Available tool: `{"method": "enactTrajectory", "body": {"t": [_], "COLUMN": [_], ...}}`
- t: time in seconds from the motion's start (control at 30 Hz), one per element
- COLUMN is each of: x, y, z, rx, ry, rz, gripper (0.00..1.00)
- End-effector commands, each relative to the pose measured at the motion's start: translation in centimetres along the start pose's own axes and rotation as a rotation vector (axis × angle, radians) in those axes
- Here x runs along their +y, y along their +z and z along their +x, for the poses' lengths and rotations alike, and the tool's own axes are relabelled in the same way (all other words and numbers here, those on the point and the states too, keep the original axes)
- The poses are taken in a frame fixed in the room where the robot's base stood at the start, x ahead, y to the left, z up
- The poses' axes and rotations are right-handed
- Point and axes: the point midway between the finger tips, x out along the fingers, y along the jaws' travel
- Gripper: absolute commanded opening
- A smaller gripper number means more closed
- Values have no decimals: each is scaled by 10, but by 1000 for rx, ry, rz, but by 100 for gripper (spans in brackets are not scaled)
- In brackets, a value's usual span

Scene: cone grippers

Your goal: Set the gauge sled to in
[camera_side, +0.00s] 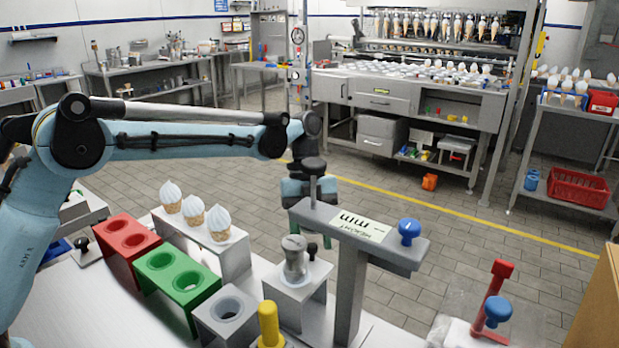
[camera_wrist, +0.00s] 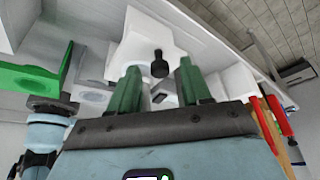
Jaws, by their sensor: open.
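The height gauge (camera_side: 350,235) is a grey post with a crossbar, a pale label and a blue knob (camera_side: 409,230) at its right end. Beside its post, a pale block (camera_side: 297,300) that looks like the sled carries a grey metal cup (camera_side: 294,258) and a small black knob. In the wrist view a black knob (camera_wrist: 160,66) on a white block (camera_wrist: 150,35) shows beyond and between my green fingers. My gripper (camera_wrist: 158,74) is open with nothing held. In the side view its fingers are mostly hidden behind the gauge crossbar.
Red (camera_side: 118,252), green (camera_side: 180,283) and grey (camera_side: 228,320) holders stand left of the gauge. A white rack (camera_side: 205,245) holds several cones. A yellow peg (camera_side: 270,325) stands in front. A red lever with a blue knob (camera_side: 498,310) is at right.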

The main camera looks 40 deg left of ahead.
Motion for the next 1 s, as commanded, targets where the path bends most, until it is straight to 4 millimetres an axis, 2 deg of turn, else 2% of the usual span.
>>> {"method": "enactTrajectory", "body": {"t": [0.27,0.37,0.6,1.0], "x": [0,0,0,-5], "y": [0,0,0,-4], "z": [2,2,1,3], "rx": [0,0,0,0], "ry": [0,0,0,0], "rz": [0,0,0,1], "gripper": [48,36,0,0]}}
